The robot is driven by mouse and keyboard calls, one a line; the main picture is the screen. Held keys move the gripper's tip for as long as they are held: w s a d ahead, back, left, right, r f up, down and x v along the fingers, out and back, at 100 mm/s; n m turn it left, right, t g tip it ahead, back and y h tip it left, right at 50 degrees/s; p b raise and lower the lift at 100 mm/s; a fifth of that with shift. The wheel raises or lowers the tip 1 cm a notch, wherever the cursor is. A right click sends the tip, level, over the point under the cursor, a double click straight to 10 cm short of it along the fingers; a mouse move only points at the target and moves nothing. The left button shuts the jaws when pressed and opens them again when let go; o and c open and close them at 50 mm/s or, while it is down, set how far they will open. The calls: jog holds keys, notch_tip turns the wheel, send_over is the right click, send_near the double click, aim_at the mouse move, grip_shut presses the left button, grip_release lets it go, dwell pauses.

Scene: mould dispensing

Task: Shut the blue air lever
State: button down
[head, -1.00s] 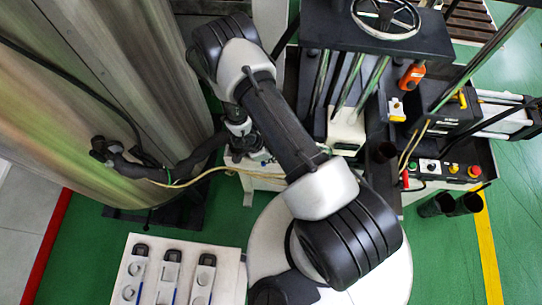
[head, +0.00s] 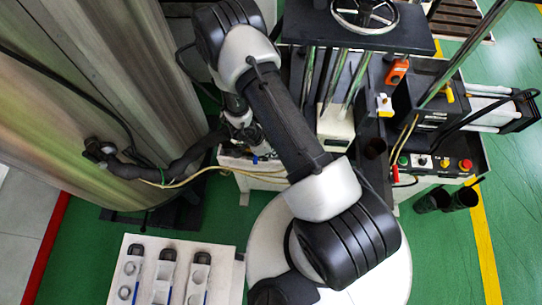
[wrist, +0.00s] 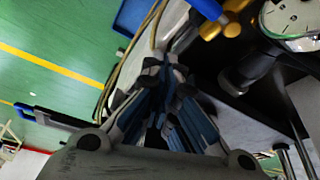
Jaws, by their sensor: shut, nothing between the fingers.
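The blue lever (wrist: 207,8) shows at the top of the wrist view, beside brass-yellow valve fittings (wrist: 212,30). My gripper (wrist: 170,65) is shut and empty, its fingertips together below and left of the lever. A gap shows between the fingertips and the lever in the picture; its depth is hard to judge. In the head view a small blue part (head: 255,159) shows on the white bench below my wrist; I cannot tell if it is the lever. My fingers are not clear there.
A steel tank (head: 90,100) with a black hose stands at left. A black press frame (head: 360,35) and a control box with buttons (head: 440,163) stand at right. A white tray with moulds (head: 140,242) lies at lower left. Thin yellow hoses (head: 190,182) cross near the bench.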

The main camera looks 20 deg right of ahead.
jog(key=w+p+v, duration=0.1)
jog(key=v, duration=0.5)
jog(key=shift+w+a, duration=0.2)
jog(key=shift+a, duration=0.05)
jog(key=shift+r, duration=0.2)
